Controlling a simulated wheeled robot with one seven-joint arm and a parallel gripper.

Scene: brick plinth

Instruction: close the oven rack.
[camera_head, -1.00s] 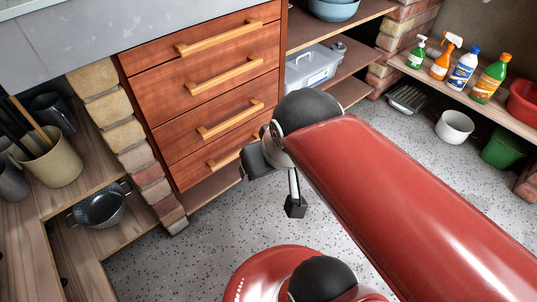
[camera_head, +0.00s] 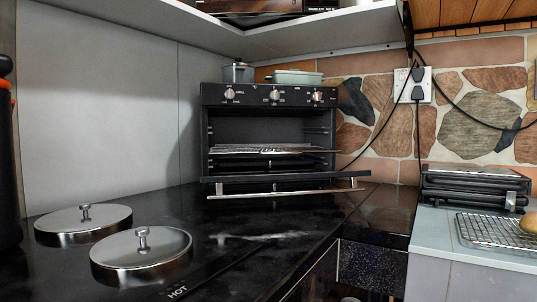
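A black toaster oven (camera_head: 268,140) stands on the dark counter in the corner, with three knobs along its top front. Its door (camera_head: 288,190) is folded down, with a silver handle along the front edge, so the inside shows. The metal oven rack (camera_head: 265,150) sits at mid-height inside. It appears to reach forward past the opening, most clearly at its right end, but how far it is pulled out is hard to tell. My gripper is not in the current view.
Two covered round hotplates (camera_head: 142,252) lie on the black countertop at the left front. A grill (camera_head: 473,188) and a wire rack (camera_head: 497,233) stand on the lighter counter at right. Power cords hang from a wall outlet (camera_head: 412,85). An overhead shelf is above the oven.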

